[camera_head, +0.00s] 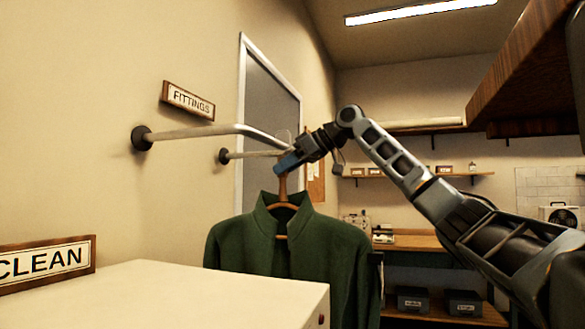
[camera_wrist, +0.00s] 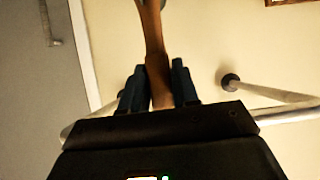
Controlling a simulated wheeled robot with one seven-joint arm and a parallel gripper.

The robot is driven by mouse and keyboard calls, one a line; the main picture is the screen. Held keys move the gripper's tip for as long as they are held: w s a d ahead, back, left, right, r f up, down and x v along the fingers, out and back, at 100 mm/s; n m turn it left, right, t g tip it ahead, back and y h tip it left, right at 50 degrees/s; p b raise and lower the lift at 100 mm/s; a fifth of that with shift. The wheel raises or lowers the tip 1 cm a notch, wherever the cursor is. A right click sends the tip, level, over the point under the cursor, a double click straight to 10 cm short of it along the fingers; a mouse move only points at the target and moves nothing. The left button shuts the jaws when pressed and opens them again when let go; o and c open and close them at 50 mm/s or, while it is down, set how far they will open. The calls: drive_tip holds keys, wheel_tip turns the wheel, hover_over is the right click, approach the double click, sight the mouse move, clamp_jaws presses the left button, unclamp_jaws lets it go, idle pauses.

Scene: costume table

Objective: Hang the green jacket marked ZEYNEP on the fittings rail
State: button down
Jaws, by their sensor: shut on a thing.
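The green jacket (camera_head: 285,245) hangs upright on a wooden hanger (camera_head: 283,187). My gripper (camera_head: 290,163) is shut on the hanger's neck, above the collar. The wrist view shows the brown neck (camera_wrist: 154,45) between my gripper's two dark fingers (camera_wrist: 157,78). The fittings rail (camera_head: 200,132) is a pale metal bar standing out from the left wall, and it also shows in the wrist view (camera_wrist: 285,115). A thin hook shows faintly above my gripper by the rail's bend; I cannot tell whether it touches the rail. No ZEYNEP marking is readable.
A FITTINGS sign (camera_head: 188,99) is on the wall above the rail. A white box-like surface (camera_head: 170,290) with a CLEAN sign (camera_head: 45,263) fills the lower left. A grey door (camera_head: 268,130) is behind the rail. Shelves and a bench (camera_head: 415,240) stand at the back right.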

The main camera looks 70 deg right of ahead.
drive_tip(key=shift+w+a+r, duration=0.1)
drive_tip(key=shift+w+r, duration=0.05)
drive_tip(key=shift+w, duration=0.65)
drive_tip(key=shift+f, duration=0.8)
drive_tip(key=c, duration=1.1)
unclamp_jaws()
drive_tip(key=o, duration=0.3)
drive_tip(key=shift+f, duration=0.1)
drive_tip(key=shift+o, duration=0.2)
drive_tip(key=shift+f, duration=0.15)
drive_tip(key=shift+b+v, duration=0.7)
drive_tip(key=shift+v, duration=3.3)
